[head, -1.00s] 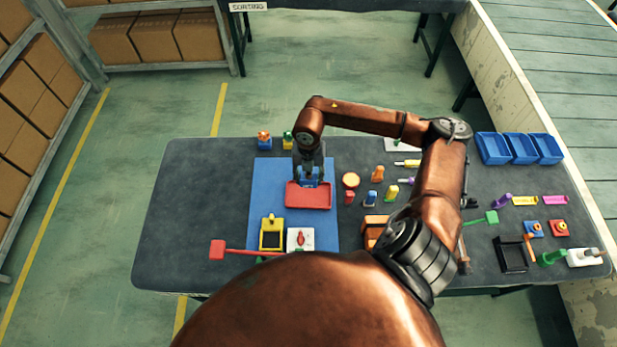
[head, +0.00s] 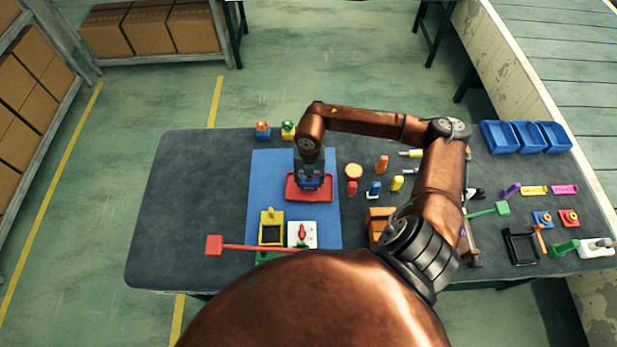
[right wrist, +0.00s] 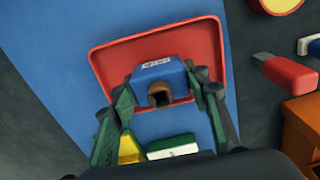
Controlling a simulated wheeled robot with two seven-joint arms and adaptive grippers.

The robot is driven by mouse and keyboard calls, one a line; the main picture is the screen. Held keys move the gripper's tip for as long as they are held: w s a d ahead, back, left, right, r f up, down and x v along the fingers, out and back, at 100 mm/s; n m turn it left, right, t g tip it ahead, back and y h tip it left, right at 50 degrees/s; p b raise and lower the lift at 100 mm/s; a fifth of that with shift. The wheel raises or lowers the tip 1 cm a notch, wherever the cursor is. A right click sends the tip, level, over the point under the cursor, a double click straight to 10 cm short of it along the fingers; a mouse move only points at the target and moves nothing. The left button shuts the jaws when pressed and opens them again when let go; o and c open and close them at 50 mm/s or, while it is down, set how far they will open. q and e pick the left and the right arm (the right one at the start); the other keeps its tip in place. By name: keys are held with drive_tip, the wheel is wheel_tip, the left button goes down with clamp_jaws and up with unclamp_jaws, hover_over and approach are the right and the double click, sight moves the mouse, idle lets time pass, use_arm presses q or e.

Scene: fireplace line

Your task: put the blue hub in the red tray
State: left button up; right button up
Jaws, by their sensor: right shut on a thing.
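The red tray (head: 294,193) lies on the blue mat (head: 265,168) near the middle of the table. My right gripper (head: 310,182) is over the tray, shut on the blue hub (head: 312,178). In the right wrist view the hub (right wrist: 158,75) is a blue block with a dark round hole, held between the fingers (right wrist: 160,95), with the red tray (right wrist: 205,40) behind it. I cannot tell whether the hub touches the tray floor. My left gripper is not in view.
A yellow frame (head: 271,213) and a white block with a red knob (head: 302,234) stand in front of the tray. Several small coloured parts lie right of the mat. Blue bins (head: 527,136) stand at the back right.

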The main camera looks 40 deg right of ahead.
drive_tip(key=shift+f+b, duration=0.3)
drive_tip(key=shift+f, duration=0.3)
idle(0.3)
drive_tip(key=o, duration=1)
drive_tip(key=shift+o, duration=0.2)
drive_tip(key=o, duration=0.5)
drive_tip(key=shift+c, duration=0.2)
drive_tip(key=shift+c, duration=1.3)
